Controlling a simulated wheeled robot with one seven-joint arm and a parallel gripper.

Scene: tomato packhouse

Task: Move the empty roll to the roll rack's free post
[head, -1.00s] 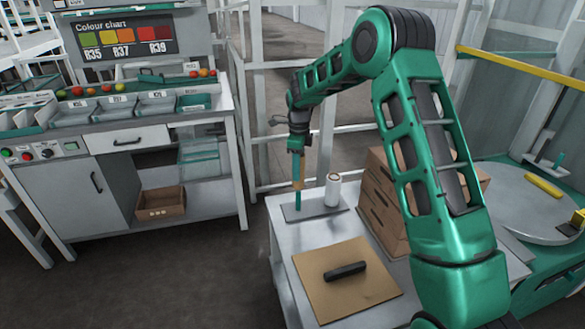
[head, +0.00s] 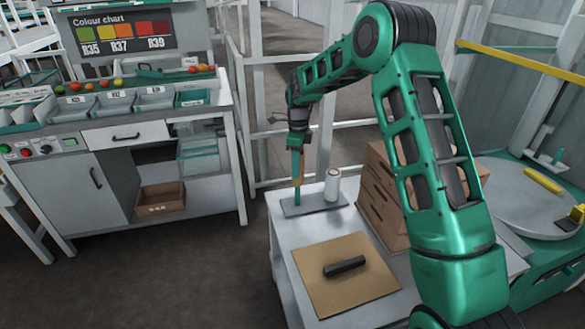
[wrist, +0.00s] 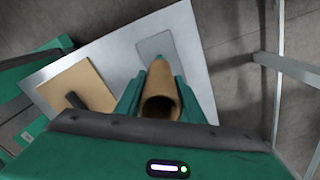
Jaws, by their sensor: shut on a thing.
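My gripper (head: 296,165) is shut on the empty roll (head: 297,182), a brown cardboard tube held upright over the roll rack. In the wrist view the roll (wrist: 160,78) sits between the teal fingers, with its open end facing the camera. The roll rack (head: 314,207) is a flat grey plate on the white table. Its teal post (head: 297,199) shows below the roll. I cannot tell whether the roll is around the post or only lined up in front of or above it. A white roll (head: 333,186) stands at the plate's right side.
A brown board (head: 320,296) with a black bar (head: 344,266) lies on the table (head: 283,240). Stacked cardboard boxes (head: 378,210) stand right of the rack. A sorting bench (head: 130,135) is at the left, with dark floor between.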

